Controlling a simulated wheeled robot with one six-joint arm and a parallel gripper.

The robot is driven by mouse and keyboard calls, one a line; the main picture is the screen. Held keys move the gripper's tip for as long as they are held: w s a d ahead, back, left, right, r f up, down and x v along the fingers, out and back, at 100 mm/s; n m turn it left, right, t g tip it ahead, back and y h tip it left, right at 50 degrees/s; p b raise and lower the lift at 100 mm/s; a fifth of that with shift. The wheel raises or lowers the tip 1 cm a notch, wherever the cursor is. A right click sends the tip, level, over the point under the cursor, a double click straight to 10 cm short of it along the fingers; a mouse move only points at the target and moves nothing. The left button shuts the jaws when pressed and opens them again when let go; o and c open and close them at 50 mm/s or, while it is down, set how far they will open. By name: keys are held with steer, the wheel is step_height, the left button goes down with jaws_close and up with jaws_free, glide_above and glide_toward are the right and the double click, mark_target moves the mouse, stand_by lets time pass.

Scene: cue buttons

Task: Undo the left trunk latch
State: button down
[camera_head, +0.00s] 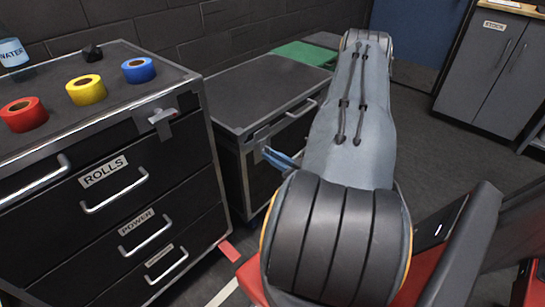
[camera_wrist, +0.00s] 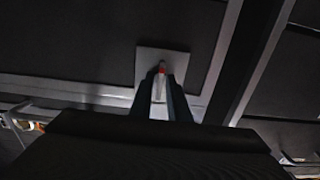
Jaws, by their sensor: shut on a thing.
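The trunk (camera_head: 270,85) is a black chest with silver edges in the middle of the head view. My gripper (camera_head: 270,153) is at its front left, its dark blue fingers reaching the trunk front from the right. In the wrist view, the left latch shows as a square silver plate (camera_wrist: 148,63) with a narrow light lever with a red mark. My gripper (camera_wrist: 161,82) is shut on this lever, one finger on each side. In the head view the latch is mostly hidden by the fingers and is too small to tell its position.
A black drawer cabinet (camera_head: 120,190) stands close on the left, with red (camera_head: 23,114), yellow (camera_head: 86,89) and blue (camera_head: 138,70) rolls on top. A grey cabinet (camera_head: 483,65) stands at the far right.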

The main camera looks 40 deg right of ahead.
steer(key=c, duration=1.9)
jaws_free()
steer(key=shift+s, duration=0.1)
steer(key=s, duration=0.7)
steer(key=shift+s+d, duration=0.3)
steer(key=shift+s, duration=0.1)
